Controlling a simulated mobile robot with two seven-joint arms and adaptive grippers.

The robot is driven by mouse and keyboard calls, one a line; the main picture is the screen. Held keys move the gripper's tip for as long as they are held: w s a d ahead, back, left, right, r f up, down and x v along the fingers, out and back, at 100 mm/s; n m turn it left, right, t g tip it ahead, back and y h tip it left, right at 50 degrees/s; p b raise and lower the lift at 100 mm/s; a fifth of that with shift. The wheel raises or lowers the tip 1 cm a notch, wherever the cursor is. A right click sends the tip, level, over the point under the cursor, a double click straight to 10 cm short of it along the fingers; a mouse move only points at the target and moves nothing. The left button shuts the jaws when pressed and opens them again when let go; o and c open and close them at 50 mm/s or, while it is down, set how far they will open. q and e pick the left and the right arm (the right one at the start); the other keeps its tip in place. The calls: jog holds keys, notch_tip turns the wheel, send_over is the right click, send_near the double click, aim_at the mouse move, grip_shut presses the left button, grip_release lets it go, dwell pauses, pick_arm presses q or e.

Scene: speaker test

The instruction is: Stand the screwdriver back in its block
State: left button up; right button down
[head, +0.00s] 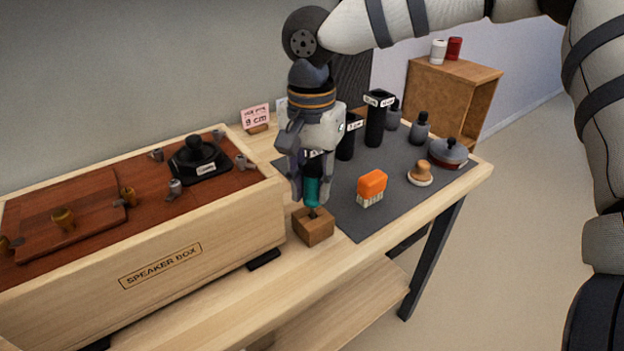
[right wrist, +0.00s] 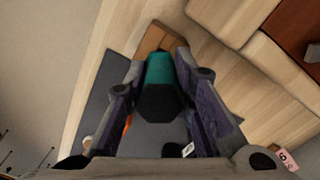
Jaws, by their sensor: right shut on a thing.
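The screwdriver has a teal handle (head: 313,188) with a dark end, and stands about upright over its small wooden block (head: 314,230). Its short visible shaft meets the top of the block; I cannot tell how deep the tip sits. My right gripper (head: 312,192) points down and is shut on the handle, just above the block. In the right wrist view the handle (right wrist: 160,75) lies between the two fingers (right wrist: 158,100), and the block (right wrist: 156,39) shows behind it. My left gripper is not in view.
The speaker box (head: 200,250) stands left of the block. On the grey mat (head: 335,215) to the right are an orange brush (head: 372,185), a wooden knob-shaped thing (head: 421,172), a lidded pot (head: 447,151) and several dark containers. The table's front edge runs close to the block.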

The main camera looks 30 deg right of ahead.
jog(key=shift+f, duration=1.3)
dwell(1.5)
jog(key=c, duration=1.3)
grip_release()
notch_tip(320, 180, up, 12)
jog(key=shift+r, duration=0.1)
